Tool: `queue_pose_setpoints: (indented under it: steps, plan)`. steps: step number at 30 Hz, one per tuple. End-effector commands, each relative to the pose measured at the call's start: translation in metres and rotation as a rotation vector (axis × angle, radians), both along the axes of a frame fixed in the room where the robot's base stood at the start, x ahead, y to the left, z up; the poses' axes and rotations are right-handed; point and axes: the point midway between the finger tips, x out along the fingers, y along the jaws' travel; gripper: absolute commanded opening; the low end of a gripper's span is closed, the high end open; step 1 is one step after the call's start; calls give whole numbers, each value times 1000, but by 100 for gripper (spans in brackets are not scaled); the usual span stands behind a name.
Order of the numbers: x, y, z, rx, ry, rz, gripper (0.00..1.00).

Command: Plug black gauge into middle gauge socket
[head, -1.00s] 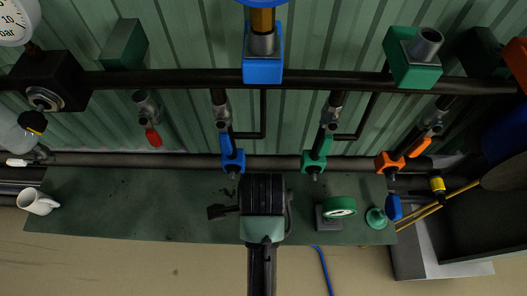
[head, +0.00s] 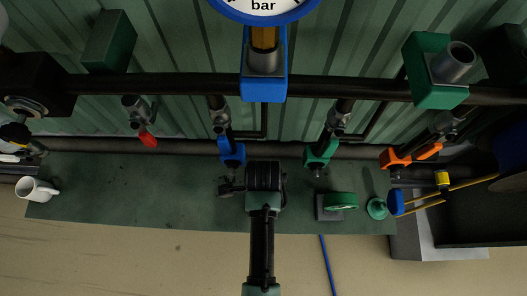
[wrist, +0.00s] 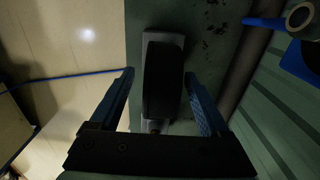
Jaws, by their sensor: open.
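The black gauge (wrist: 163,80) stands edge-on on a grey base (wrist: 160,35) in the wrist view, its dial face not visible. My gripper (wrist: 159,74) is open, with one blue finger on each side of the gauge and a gap on both sides. In the head view my gripper (head: 264,176) is over the bench and hides the gauge. The middle socket on the blue block (head: 263,80) holds a brass stem under a blue-rimmed gauge (head: 263,8), cut off at the top.
A green gauge (head: 341,202) on a grey stand and a green cone (head: 377,208) sit right of my gripper on the bench (head: 110,190). A white mug (head: 35,188) is far left. The right green block (head: 435,72) has an empty grey socket. Several valves hang below the pipe (head: 180,84).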

Motion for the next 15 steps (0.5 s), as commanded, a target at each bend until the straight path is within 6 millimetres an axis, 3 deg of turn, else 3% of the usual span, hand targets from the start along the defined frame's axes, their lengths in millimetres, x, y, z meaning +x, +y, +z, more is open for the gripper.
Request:
queue_pose_setpoints:
  steps: [6, 15]
  plan:
    - [0, 0, -24, 0, 1, 0, 80]
    - [0, 0, -29, 0, -1, 0, 80]
